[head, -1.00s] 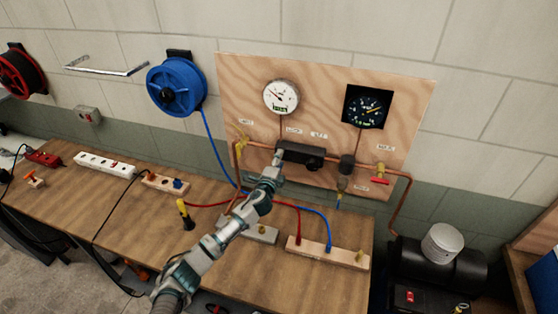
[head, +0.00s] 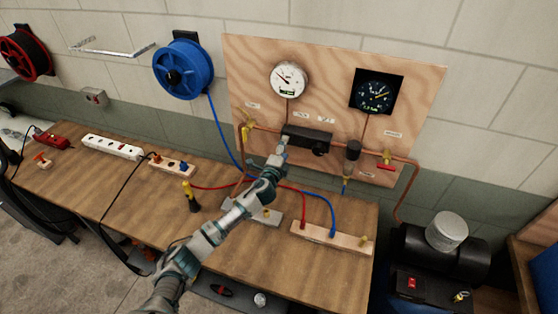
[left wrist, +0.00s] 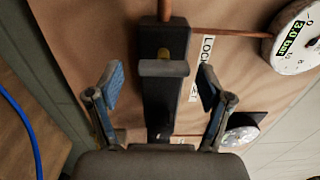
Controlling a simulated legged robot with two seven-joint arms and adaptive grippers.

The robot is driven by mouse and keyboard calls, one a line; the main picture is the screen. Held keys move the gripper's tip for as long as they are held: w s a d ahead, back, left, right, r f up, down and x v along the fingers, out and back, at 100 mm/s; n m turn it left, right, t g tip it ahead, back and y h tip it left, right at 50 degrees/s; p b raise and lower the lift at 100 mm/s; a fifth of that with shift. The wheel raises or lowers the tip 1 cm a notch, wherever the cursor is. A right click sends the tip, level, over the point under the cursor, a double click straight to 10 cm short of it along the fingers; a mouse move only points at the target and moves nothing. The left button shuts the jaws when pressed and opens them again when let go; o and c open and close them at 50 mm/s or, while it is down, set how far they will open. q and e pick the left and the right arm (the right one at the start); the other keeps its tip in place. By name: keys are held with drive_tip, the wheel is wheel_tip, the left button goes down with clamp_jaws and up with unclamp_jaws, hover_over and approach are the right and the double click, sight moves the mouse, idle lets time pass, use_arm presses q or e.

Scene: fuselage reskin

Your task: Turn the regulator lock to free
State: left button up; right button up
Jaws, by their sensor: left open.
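The black regulator block (head: 307,138) is mounted on the plywood board, below the white gauge. In the left wrist view it stands upright in the picture (left wrist: 158,115), with a grey crosswise tab (left wrist: 164,68) and a yellowish spot (left wrist: 165,53) near its upper end. The tab may be the lock; its setting cannot be told. A label reading LOCK (left wrist: 207,58) is beside it. My left gripper (head: 280,150) is at the left end of the block. In the left wrist view its open fingers (left wrist: 160,88) are on either side of the block, apart from it. My right gripper is not in view.
Copper pipes with a yellow valve (head: 248,130) and a red-handled valve (head: 386,160) flank the block. The white gauge (head: 289,79) and dark dial (head: 376,93) are above.

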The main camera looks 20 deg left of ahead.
use_arm(q)
drive_tip(key=s, duration=1)
drive_tip(key=shift+a+f, duration=0.15)
drive_tip(key=shift+a, duration=0.05)
